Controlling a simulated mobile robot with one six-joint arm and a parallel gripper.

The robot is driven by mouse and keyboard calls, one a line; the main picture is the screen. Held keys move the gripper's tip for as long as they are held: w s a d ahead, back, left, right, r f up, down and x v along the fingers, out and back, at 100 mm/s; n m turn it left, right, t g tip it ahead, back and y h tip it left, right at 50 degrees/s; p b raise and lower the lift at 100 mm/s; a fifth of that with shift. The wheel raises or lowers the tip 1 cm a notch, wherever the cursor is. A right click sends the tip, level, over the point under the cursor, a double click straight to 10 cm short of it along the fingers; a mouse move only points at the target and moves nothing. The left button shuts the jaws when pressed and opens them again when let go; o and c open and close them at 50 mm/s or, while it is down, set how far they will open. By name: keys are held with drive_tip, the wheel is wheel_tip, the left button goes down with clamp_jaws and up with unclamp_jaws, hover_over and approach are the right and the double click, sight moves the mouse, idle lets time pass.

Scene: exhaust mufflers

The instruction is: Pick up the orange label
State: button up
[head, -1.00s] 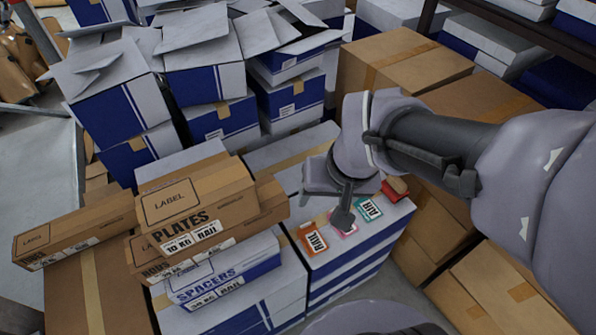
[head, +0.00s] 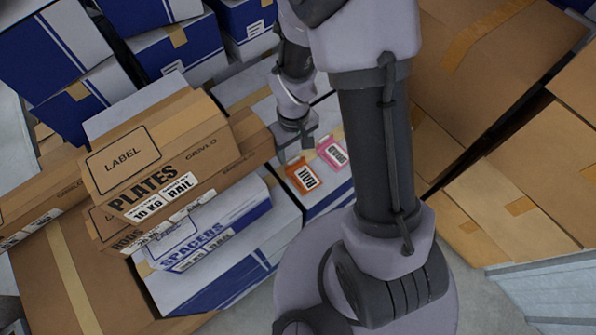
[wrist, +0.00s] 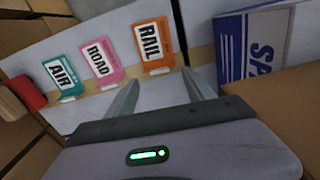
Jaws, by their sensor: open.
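The orange label (head: 302,176), marked RAIL, lies flat on top of a white and blue box. It also shows in the wrist view (wrist: 152,46), lying beyond my fingertips, with a small white tab at its lower edge. My gripper (head: 297,148) is just behind and above the orange label in the head view. In the wrist view my gripper (wrist: 160,80) is open and empty, its two fingers spread apart and pointing toward the label. The pink ROAD label (wrist: 100,62) lies beside the orange one, and the teal AIR label (wrist: 63,73) lies past it.
A red object (wrist: 22,92) sits at the box edge beyond the teal label. The SPACERS box (head: 205,232) and the stacked PLATES carton (head: 165,165) stand close on the left. Brown cartons (head: 510,200) fill the right side.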

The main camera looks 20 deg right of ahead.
sight(295, 166)
drive_tip(key=f+b, duration=0.2)
drive_tip(key=f, duration=0.1)
drive_tip(key=f+b, duration=0.1)
drive_tip(key=f, duration=0.3)
drive_tip(key=shift+w+d+f+b, duration=0.1)
drive_tip(key=shift+w+f+b, duration=0.1)
drive_tip(key=shift+b, duration=0.2)
drive_tip(key=shift+r, duration=0.2)
clamp_jaws()
